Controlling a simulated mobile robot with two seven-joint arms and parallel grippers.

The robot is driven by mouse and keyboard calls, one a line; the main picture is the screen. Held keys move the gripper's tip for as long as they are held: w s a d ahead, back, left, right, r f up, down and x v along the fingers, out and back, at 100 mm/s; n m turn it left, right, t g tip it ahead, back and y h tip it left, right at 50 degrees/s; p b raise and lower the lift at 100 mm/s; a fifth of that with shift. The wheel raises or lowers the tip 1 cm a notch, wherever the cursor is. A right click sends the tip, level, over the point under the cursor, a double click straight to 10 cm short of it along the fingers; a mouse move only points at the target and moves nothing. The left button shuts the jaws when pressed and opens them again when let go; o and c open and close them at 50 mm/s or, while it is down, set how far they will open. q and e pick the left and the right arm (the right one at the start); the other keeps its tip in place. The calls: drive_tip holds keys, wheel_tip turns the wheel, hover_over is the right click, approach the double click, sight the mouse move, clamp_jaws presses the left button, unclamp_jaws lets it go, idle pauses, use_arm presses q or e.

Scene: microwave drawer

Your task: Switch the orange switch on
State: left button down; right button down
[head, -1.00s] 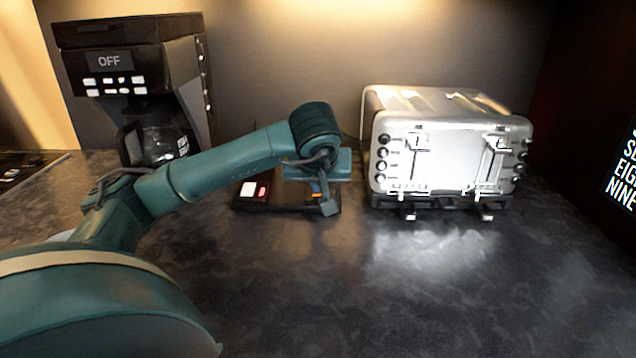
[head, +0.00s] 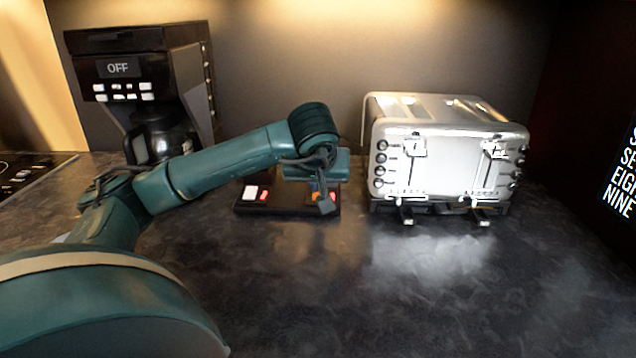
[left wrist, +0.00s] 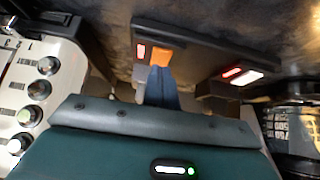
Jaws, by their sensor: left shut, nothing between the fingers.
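A dark switch panel (head: 285,208) lies on the counter between the coffee maker and the toaster. Its orange switch (head: 314,188) is partly covered by my left gripper in the head view. In the left wrist view the orange switch (left wrist: 155,54) sits beside a red light (left wrist: 141,51). My left gripper (head: 326,207) is shut and empty, pointing down at the panel. In the left wrist view its fingertips (left wrist: 159,72) overlap the edge of the orange switch; I cannot tell whether they touch it. A white switch (head: 251,193) with a red light is at the panel's other end.
A silver toaster (head: 445,150) stands close to the right of my left gripper. A black coffee maker (head: 140,85) marked OFF stands at the back left. A stove edge (head: 30,175) is at far left. The counter (head: 400,290) in front is clear.

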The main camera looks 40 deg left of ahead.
use_arm(q)
drive_tip(key=shift+r, duration=0.1)
idle(0.3)
